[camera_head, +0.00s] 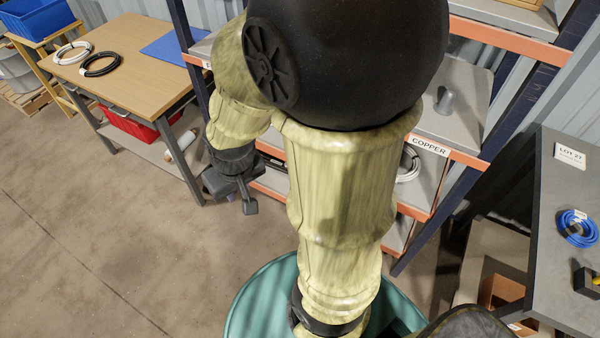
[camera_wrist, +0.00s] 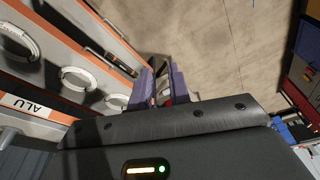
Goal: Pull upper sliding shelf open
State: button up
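The shelf rack (camera_head: 510,40) has dark blue posts and several grey shelves with orange front edges; my arm hides much of it in the head view. One shelf edge carries a COPPER label (camera_head: 430,147). In the wrist view, an edge with an ALU label (camera_wrist: 30,105) and other orange-edged shelves run along the left. I cannot tell which is the upper sliding shelf, and none looks clearly pulled out. My gripper (camera_head: 236,195) is in front of the rack's left part, pointing down. In the wrist view its fingers (camera_wrist: 163,85) stand apart with no shelf edge visibly between them.
White cable coils (camera_wrist: 80,78) lie on the shelves. A wooden workbench (camera_head: 130,50) with a red crate (camera_head: 130,122) beneath stands left. A dark grey table (camera_head: 560,230) with a blue coil (camera_head: 577,228) stands right. The concrete floor at front left is clear.

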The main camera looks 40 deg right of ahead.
jog(key=w+d+f+m+t+h+b, duration=0.2)
jog(key=w+f+m+b, duration=0.55)
jog(key=f, duration=0.55)
jog(key=w+d+f+m+t+h+b, duration=0.1)
jog(key=w+d+f+m+t+b, duration=0.15)
jog(key=w+f+m+b, duration=0.75)
jog(key=s+d+f+m+h+b, duration=0.1)
jog(key=d+f+m+h+b, duration=0.3)
jog(key=f, duration=0.4)
jog(key=s+d+f+m+h+b, duration=0.1)
jog(key=d+f+m+h+b, duration=0.4)
jog(key=f+b, duration=0.3)
jog(key=s+d+f+m+h+b, duration=0.1)
jog(key=d+f+m+h+b, duration=0.3)
jog(key=f, duration=0.4)
jog(key=m+h+b, duration=0.1)
jog(key=h+b, duration=0.1)
jog(key=shift+s+d+f+h+b, duration=0.25)
jog(key=shift+s+f+h+b, duration=0.05)
jog(key=shift+s+f+h, duration=0.1)
jog(key=shift+w+d+t, duration=0.1)
jog(key=shift+t, duration=0.15)
